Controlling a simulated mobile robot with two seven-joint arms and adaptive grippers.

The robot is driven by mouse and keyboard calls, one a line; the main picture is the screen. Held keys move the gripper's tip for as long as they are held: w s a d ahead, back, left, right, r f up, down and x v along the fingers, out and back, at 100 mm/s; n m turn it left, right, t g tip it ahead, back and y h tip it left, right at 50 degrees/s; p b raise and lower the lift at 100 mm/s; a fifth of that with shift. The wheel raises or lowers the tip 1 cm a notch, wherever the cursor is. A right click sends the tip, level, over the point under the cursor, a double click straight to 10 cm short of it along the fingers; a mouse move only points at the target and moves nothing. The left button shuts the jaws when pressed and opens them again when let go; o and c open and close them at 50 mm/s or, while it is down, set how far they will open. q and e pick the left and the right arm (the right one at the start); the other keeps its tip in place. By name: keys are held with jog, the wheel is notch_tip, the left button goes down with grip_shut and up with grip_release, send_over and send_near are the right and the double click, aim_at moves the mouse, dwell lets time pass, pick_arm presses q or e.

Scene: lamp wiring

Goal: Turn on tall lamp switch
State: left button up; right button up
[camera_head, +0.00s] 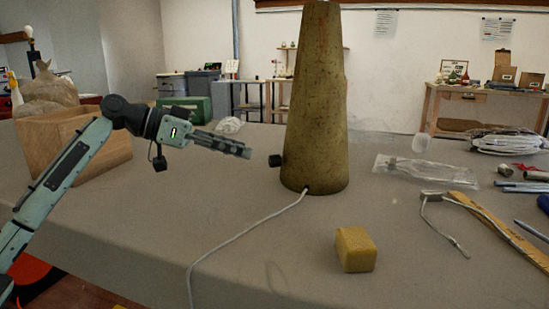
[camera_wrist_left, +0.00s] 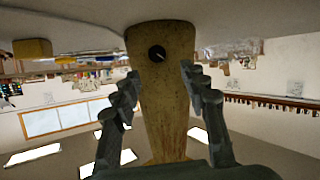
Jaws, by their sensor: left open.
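The tall lamp (camera_head: 318,110) is a tapered, mottled yellow-brown column standing upright on the table. Its black switch knob (camera_head: 275,160) sticks out low on its left side. The knob also shows in the left wrist view (camera_wrist_left: 157,54), facing the camera, with a pale line on it. My left gripper (camera_head: 248,151) points right toward the knob, with a small gap between them. In the left wrist view its two fingers (camera_wrist_left: 158,80) are apart, on either side of the lamp body, with nothing between the tips. My right gripper is not in view.
A white cable (camera_head: 235,238) runs from the lamp base to the front. A yellow block (camera_head: 356,249) sits in front. A wooden box (camera_head: 72,147) stands behind my left arm. A plastic bag (camera_head: 425,168), tubes and a wooden strip (camera_head: 500,228) lie right. The table (camera_head: 130,220) front-left is clear.

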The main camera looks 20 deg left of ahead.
aim_at(270, 158)
pick_arm(q)
jog(key=shift+d+f, duration=0.15)
jog(key=shift+d, duration=0.3)
jog(key=x, duration=0.6)
jog(key=shift+p, duration=0.35)
jog(key=shift+w+d+f, duration=0.2)
jog(key=shift+w+d, duration=0.05)
jog(key=shift+w, duration=0.05)
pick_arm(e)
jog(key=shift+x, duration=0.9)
pick_arm(q)
jog(key=shift+c, duration=0.3)
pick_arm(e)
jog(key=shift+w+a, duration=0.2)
pick_arm(q)
grip_shut()
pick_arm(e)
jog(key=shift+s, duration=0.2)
